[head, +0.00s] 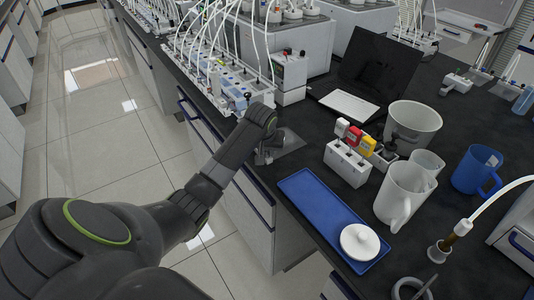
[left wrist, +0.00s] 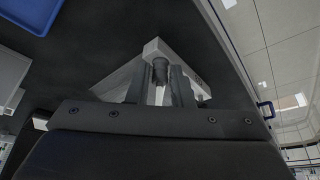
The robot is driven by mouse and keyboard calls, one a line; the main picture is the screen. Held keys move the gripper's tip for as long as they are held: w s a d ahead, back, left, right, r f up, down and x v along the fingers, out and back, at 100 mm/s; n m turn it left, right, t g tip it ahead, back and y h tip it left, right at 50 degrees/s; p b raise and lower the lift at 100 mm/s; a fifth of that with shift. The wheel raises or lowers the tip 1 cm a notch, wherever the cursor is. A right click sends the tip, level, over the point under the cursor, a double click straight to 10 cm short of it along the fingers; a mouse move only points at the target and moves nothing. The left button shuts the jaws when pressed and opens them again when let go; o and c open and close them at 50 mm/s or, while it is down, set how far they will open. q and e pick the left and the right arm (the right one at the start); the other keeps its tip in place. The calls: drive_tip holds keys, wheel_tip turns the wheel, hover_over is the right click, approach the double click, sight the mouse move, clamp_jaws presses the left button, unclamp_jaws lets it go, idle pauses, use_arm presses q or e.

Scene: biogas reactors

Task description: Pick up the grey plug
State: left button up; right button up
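A small dark grey cylindrical piece, which looks like the grey plug (left wrist: 160,70), stands over a light grey plate in the left wrist view. My left gripper (left wrist: 160,88) has one finger on each side of it, with a gap between the fingers. I cannot tell whether either finger touches it. The plug is hidden there by the gripper and arm. My right gripper is not in view.
A blue tray (head: 309,213) with a white round lid (head: 360,242) lies nearby. A white block with red and yellow connectors (head: 347,164), a white jug (head: 401,195), a bucket (head: 412,126) and a laptop (head: 372,65) stand right. Tubed reactors (head: 228,82) line the bench behind.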

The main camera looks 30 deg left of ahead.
use_arm(q)
clamp_jaws()
drive_tip(key=shift+r, duration=0.15)
wheel_tip(320, 180, up, 10)
drive_tip(key=b, duration=0.1)
idle(0.6)
drive_tip(key=shift+r+p, duration=1.3)
drive_tip(key=shift+p, duration=1.15)
drive_tip(key=shift+r, duration=0.1)
